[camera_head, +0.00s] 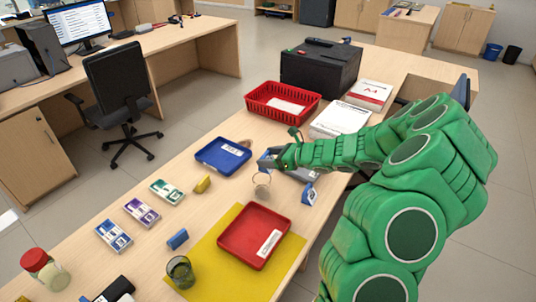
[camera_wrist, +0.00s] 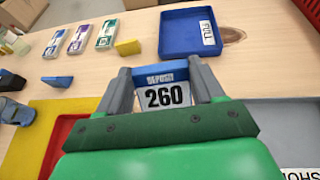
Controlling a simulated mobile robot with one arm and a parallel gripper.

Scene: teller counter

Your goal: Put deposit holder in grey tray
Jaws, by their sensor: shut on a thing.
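My gripper (camera_wrist: 166,88) is shut on a blue deposit holder (camera_wrist: 164,76) with a white face reading "DEPOSIT 260". The holder is upright between the fingers. In the head view, my gripper (camera_head: 279,158) holds the blue holder (camera_head: 266,160) above the counter, right of the blue tray. The grey tray (camera_wrist: 276,122) lies at the lower right of the wrist view, partly cut off, with a white label. In the head view it is mostly hidden behind my arm, with a grey part (camera_head: 303,174) showing.
The blue tray (camera_head: 223,156) and red tray (camera_head: 255,236) on a yellow mat (camera_head: 207,247) flank the work area. A red basket (camera_head: 283,103), black printer (camera_head: 320,68) and paper packs (camera_head: 340,118) stand behind. A small blue stand (camera_head: 308,193) is near the right edge.

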